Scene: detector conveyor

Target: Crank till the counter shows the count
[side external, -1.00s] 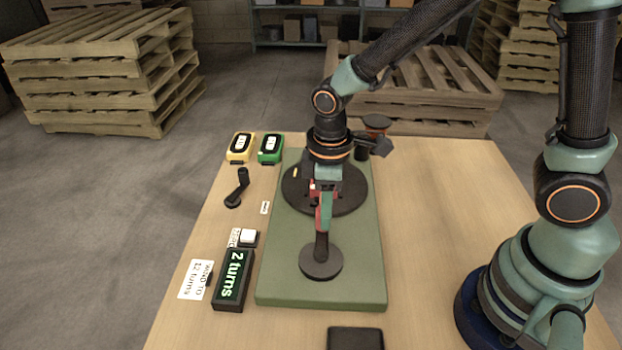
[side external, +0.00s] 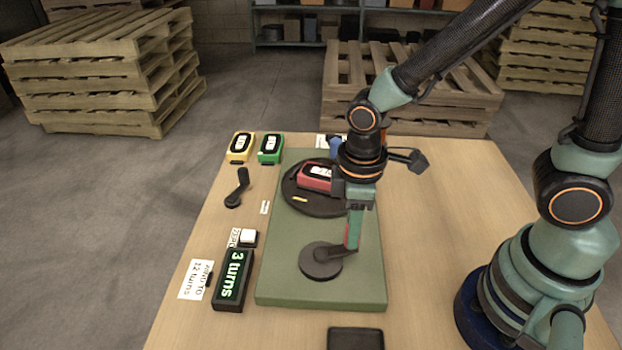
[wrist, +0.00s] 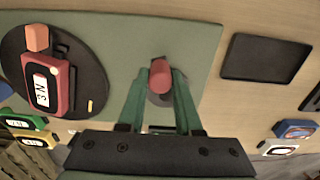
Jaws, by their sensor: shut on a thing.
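The counter (side external: 232,280) in the side view reads "3 turns" in green. The card beside it (side external: 196,280) reads "WIND TO 12 turns". The crank's dark round hub (side external: 317,264) sits at the near end of the green base (side external: 280,285). My gripper (side external: 352,238) is to the right of and above the hub. In the wrist view my gripper (wrist: 158,85) has its green fingers on both sides of the red crank handle (wrist: 160,74), shut on it. A dark turntable (side external: 308,205) carries a red detector (side external: 315,178), also visible in the wrist view (wrist: 54,88).
A white button (side external: 248,236) marked as zero stands by the counter. A yellow detector (side external: 240,147) and a green one (side external: 270,148) stand at the far left. A loose black lever (side external: 237,188) lies left of the base. A dark tray (side external: 355,338) lies at the near edge.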

